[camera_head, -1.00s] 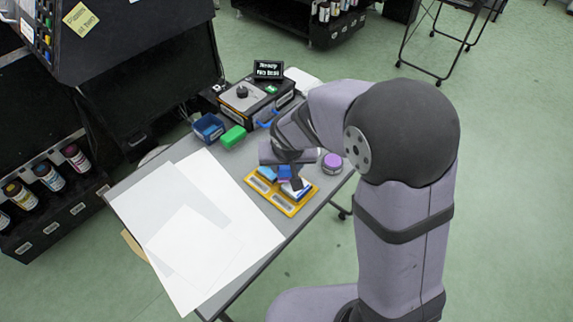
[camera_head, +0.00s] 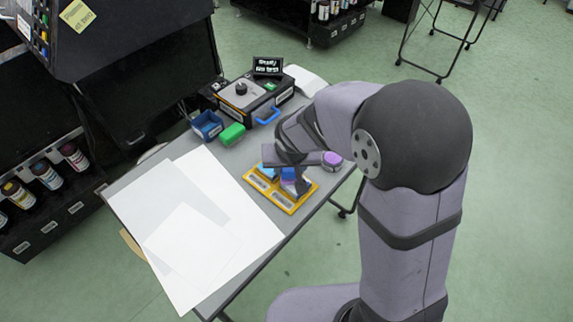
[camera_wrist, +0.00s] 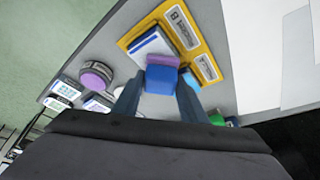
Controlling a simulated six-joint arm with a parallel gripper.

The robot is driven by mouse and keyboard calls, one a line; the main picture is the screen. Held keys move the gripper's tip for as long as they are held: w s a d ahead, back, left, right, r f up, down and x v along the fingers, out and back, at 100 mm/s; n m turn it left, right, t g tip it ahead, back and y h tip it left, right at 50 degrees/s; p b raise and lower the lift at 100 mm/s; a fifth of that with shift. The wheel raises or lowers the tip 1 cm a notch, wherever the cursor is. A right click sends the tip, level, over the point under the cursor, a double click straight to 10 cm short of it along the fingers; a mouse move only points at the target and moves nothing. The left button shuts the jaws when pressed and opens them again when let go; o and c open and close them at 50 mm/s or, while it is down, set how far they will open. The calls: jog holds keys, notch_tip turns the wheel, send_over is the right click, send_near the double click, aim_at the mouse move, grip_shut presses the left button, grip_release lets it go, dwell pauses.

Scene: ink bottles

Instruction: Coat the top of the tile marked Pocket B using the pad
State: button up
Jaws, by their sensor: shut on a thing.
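My gripper (camera_wrist: 157,95) is shut on the pad (camera_wrist: 162,78), a blue block with a purple layer on its far side. The yellow tray (camera_wrist: 207,47) carries a label ending in B (camera_wrist: 181,29). Beside that label lies a tile with a white top and blue edge (camera_wrist: 150,44). The pad overlaps the tile's near side in the wrist view; I cannot tell whether they touch. In the head view my gripper (camera_head: 300,186) is over the tray (camera_head: 262,193) and hides much of this tile. A light blue tile (camera_head: 267,172) sits in the tray's other pocket.
A round purple-topped container (camera_head: 332,160) stands right of the tray. A green block (camera_head: 232,134), a blue bin (camera_head: 207,125) and a black device with a knob (camera_head: 241,90) are behind. White sheets (camera_head: 190,225) cover the table's left side.

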jog(key=shift+s+d+r, duration=0.1)
jog(key=shift+s+d, duration=0.65)
jog(key=shift+s+d, duration=0.95)
jog(key=shift+s, duration=0.1)
jog(key=shift+s+d, duration=0.2)
jog(key=shift+f, duration=0.2)
jog(key=shift+w+a+b, duration=0.6)
jog(key=shift+w+a, duration=0.6)
jog(key=shift+w, duration=0.1)
jog(key=shift+w+a+r, duration=0.1)
jog(key=shift+w+a, duration=1.05)
